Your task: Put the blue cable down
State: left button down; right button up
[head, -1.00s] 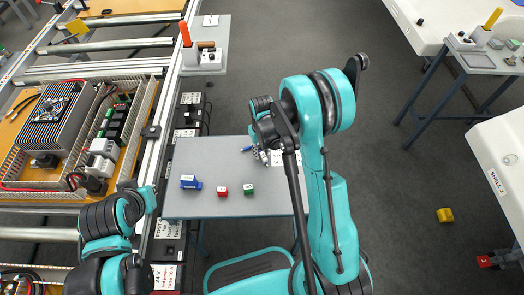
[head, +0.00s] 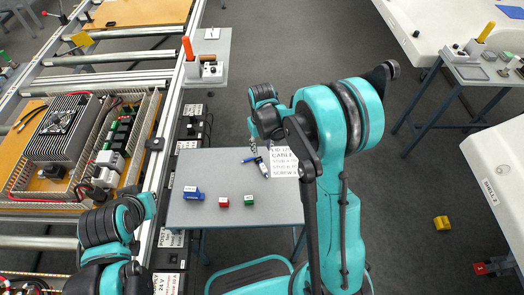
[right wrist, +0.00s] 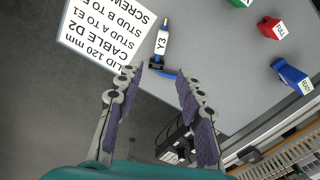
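The blue cable (head: 262,168) lies on the grey table beside the printed sheet, with a white tag on it. In the right wrist view the cable (right wrist: 164,30) shows a tag reading Y3 and blue parts at both ends. My right gripper (head: 253,144) is above the table's far edge, by the cable's far end. In the right wrist view my right gripper (right wrist: 158,82) has its fingers wide apart with nothing between the pads; the cable is beyond the tips. My left arm is at the lower left of the head view; its gripper does not show.
The table (head: 225,172) also holds a blue block (head: 193,194), a red block (head: 224,202), a green block (head: 249,200) and the printed sheet (head: 284,162). The table's middle is clear.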

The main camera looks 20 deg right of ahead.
jog(key=s+r+t, duration=0.3)
jog(key=s+r, duration=0.4)
jog(key=r, duration=0.6)
jog(key=s+r+m+t, duration=0.1)
jog(key=s+r+t, duration=0.2)
jog(key=s, duration=0.7)
jog(key=shift+d+r+t, duration=0.15)
jog(key=shift+r+t, duration=0.25)
jog(key=shift+t, duration=0.2)
jog(key=shift+s, duration=0.1)
jog(key=shift+f+b, duration=0.3)
jog(key=shift+f, duration=0.05)
